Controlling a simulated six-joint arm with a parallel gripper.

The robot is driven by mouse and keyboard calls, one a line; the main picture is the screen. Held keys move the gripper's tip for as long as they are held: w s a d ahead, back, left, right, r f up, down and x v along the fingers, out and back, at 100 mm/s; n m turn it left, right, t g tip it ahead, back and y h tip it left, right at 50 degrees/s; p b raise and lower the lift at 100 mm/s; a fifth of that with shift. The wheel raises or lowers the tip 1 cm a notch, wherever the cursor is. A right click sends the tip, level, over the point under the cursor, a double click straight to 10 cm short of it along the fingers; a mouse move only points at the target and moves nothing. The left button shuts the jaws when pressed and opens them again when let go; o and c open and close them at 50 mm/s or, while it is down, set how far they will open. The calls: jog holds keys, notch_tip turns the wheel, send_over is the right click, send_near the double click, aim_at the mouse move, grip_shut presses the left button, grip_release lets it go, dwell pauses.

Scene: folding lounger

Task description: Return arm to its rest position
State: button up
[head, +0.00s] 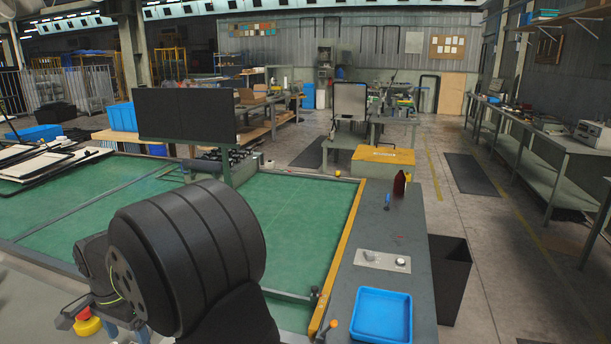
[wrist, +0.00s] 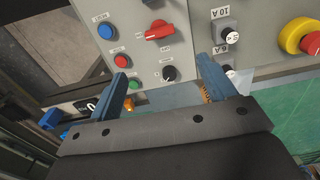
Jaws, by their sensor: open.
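My gripper (wrist: 161,68) shows in the wrist view with its two blue-grey fingers spread wide and nothing between them. It hangs over or in front of a grey control panel (wrist: 135,45). On the panel are a red rotary switch (wrist: 160,31), a blue button (wrist: 105,31) and a black knob (wrist: 169,73), the knob lying in line between the fingers. I cannot tell whether a fingertip touches the panel.
A green work surface (head: 300,215) with a yellow edge lies ahead. On the grey bench to the right are a blue tray (head: 383,315) and a dark red bottle (head: 399,183). A black screen (head: 185,115) stands behind. A black bin (head: 450,275) stands on the floor.

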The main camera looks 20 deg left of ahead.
notch_tip(320, 180, down, 14)
jog(key=shift+r, duration=0.1)
jog(key=shift+f+n, duration=0.2)
jog(key=shift+n, duration=0.1)
jog(key=n, duration=0.7)
jog(key=shift+r+n, duration=0.1)
jog(key=shift+n, duration=0.3)
jog(key=n, duration=0.4)
jog(key=shift+n, duration=2.6)
